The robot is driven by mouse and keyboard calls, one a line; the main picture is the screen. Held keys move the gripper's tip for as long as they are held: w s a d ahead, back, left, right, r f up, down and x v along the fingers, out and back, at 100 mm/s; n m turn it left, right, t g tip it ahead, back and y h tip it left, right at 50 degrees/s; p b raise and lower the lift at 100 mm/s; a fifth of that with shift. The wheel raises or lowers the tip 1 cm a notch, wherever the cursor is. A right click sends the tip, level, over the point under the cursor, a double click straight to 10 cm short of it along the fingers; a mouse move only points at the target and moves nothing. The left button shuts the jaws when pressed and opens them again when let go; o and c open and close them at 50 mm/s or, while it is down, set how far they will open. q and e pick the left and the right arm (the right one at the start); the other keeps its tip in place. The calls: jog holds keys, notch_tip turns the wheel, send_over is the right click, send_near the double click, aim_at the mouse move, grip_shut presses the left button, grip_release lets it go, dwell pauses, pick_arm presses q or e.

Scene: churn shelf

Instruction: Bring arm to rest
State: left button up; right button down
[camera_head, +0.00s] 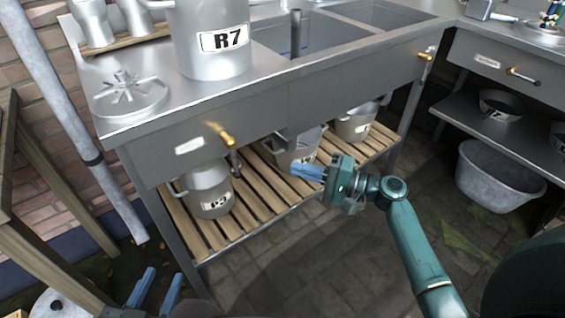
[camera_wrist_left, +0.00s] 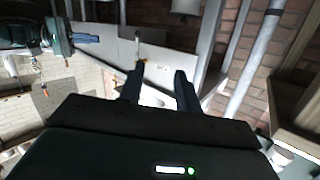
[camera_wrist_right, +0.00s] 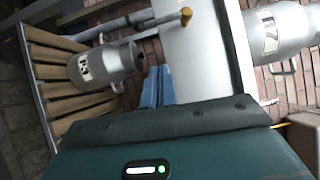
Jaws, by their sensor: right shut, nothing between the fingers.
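My right gripper (camera_head: 293,170) comes in from the lower right on its teal arm, in front of the bench's slatted lower shelf. Its blue fingers are together with nothing between them. They also show in the right wrist view (camera_wrist_right: 158,72). My left gripper (camera_head: 164,272) is low at the bottom left, its two blue fingers apart and empty. In the left wrist view its dark fingers (camera_wrist_left: 157,78) are also spread, with nothing between them. Most of the left arm is hidden in the head view.
A churn marked R7 (camera_head: 205,60) stands on the metal counter (camera_head: 150,62). A smaller churn (camera_head: 207,190) and pots (camera_head: 354,125) are on the slatted shelf (camera_head: 255,205). A grey tub (camera_head: 495,178) is at right; floor between is open.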

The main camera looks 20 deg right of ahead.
jog(key=shift+v, duration=0.9)
